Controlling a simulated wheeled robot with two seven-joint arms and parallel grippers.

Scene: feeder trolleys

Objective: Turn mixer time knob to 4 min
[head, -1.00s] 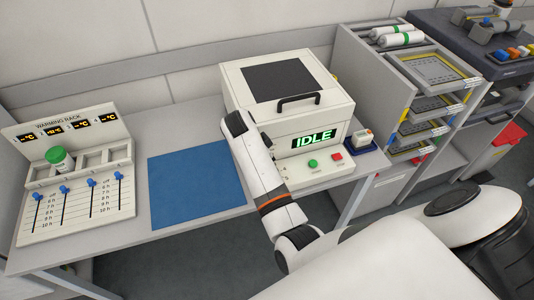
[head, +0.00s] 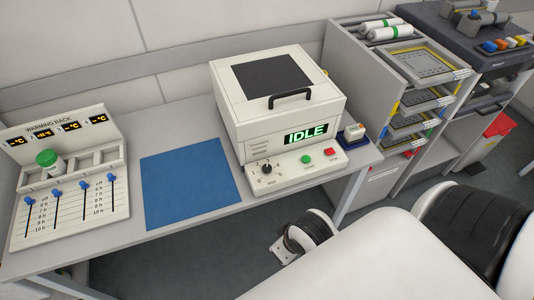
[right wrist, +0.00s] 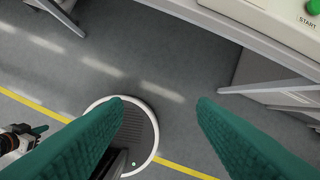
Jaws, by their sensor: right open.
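The mixer (head: 238,125) is a cream box with a dark lid panel, a black handle and a green "IDLE" display. Its black time knob (head: 267,169) sits at the left of the front panel; I cannot read its setting. My right gripper (right wrist: 160,105) is open and empty, its two green fingers wide apart over the floor, in front of and below the mixer panel. In the head view its fingers are hidden. A small dark and green piece at the lower left of the right wrist view looks like my left gripper (right wrist: 30,135); its jaws are unclear.
A green START button (head: 306,159) and a red button (head: 330,152) are right of the knob. A blue mat (head: 188,185) and the warming rack (head: 72,200) with a green-capped jar (head: 50,163) lie left. Shelves of trays (head: 410,100) stand right.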

